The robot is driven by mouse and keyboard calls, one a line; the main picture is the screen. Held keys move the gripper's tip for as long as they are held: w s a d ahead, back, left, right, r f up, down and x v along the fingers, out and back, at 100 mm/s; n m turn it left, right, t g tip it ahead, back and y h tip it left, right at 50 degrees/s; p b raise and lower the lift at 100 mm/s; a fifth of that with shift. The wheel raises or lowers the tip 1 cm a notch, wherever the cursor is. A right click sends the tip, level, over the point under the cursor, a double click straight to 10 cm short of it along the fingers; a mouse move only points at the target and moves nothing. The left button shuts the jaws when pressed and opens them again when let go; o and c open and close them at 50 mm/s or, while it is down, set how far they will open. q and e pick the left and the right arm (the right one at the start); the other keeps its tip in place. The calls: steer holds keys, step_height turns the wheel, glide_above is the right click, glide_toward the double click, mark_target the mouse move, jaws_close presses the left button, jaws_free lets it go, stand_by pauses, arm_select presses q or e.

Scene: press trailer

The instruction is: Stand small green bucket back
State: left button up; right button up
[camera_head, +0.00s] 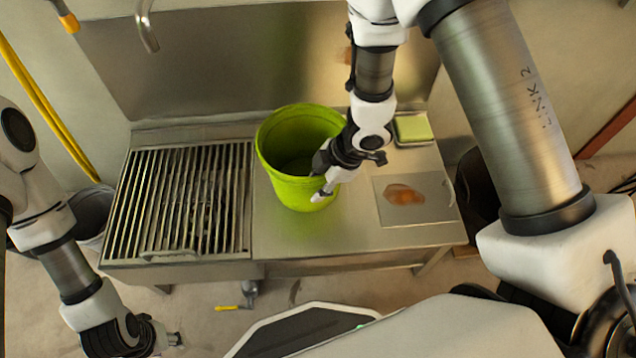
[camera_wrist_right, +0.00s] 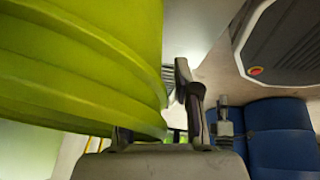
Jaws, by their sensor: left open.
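The small green bucket (camera_head: 290,190) appears to stand upright on the steel counter, just right of the slatted rack, its open mouth up. My right gripper (camera_head: 322,180) is at the bucket's right rim. One finger appears over the mouth and a pale fingertip is outside the wall. In the right wrist view the bucket (camera_wrist_right: 80,60) fills the left side; one finger stands right of its rim and the other is mostly hidden behind it. Whether the fingers press on the wall does not show. My left gripper (camera_head: 168,338) is open and empty, low at the left, away from the bucket.
The slatted rack (camera_head: 185,200) covers the counter's left part. A plate with a brown-orange patch (camera_head: 405,195) and a yellow-green sponge (camera_head: 413,128) lie at the right. A grey bucket (camera_head: 92,208) is on the floor at left. The counter (camera_head: 300,235) is bare before the bucket.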

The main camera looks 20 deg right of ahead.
steer(key=p+v, duration=0.6)
steer(key=v, duration=0.6)
steer(key=shift+p, duration=0.4)
steer(key=s+d+f+m+g+h, duration=0.1)
steer(key=s+d+f+m+h, duration=0.15)
steer(key=s+f+m, duration=0.6)
steer(key=s+d+f+m+g+h, duration=0.15)
steer(key=s+d+f+m, duration=0.25)
steer(key=s+f+m, duration=0.4)
step_height(320, 180, up, 23)
steer(key=m+p, duration=0.1)
steer(key=p, duration=2.3)
steer(key=shift+w+a+t, duration=0.25)
steer(key=shift+w+t, duration=0.1)
